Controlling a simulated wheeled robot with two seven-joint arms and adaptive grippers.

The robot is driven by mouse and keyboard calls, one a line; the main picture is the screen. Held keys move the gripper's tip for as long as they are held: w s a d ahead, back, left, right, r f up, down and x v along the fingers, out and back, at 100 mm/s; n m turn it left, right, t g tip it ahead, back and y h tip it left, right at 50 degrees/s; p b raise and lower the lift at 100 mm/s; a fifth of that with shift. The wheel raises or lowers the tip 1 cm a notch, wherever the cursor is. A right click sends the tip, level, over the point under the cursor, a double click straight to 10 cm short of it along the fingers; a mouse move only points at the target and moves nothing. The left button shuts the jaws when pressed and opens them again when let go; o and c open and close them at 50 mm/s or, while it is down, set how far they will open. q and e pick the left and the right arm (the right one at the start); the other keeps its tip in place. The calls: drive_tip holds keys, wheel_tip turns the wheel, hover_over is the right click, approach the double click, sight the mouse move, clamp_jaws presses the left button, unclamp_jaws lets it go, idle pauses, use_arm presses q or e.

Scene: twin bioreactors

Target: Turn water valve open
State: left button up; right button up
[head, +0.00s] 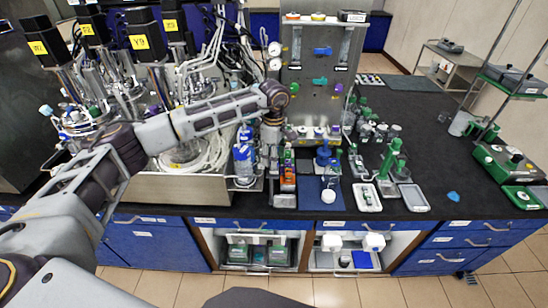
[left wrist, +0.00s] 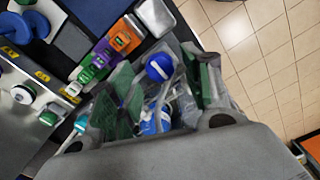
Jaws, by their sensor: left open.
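A metal panel (head: 308,103) stands on the bench with a blue valve handle (head: 322,51), a green one (head: 319,81) and a purple one (head: 338,89). The blue and green handles lie roughly level. I cannot read which one is for water. My left gripper (head: 270,150) hangs down at the panel's left side, below and left of the handles, touching none of them. In the left wrist view its green-padded fingers (left wrist: 165,88) are apart. A blue-capped bottle (left wrist: 160,68) shows between or beyond them; I see no grip on it. My right gripper is out of view.
Glass vessels with black, yellow-labelled tops (head: 142,42) and tubing crowd the left. A blue mat (head: 310,192) with small devices lies before the panel. Green racks and white trays (head: 367,197) stand right of it. The black bench (head: 440,165) is mostly clear further right.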

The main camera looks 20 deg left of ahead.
use_arm(q)
drive_tip(key=shift+f, duration=0.85)
drive_tip(key=shift+c, duration=0.2)
drive_tip(key=c, duration=1)
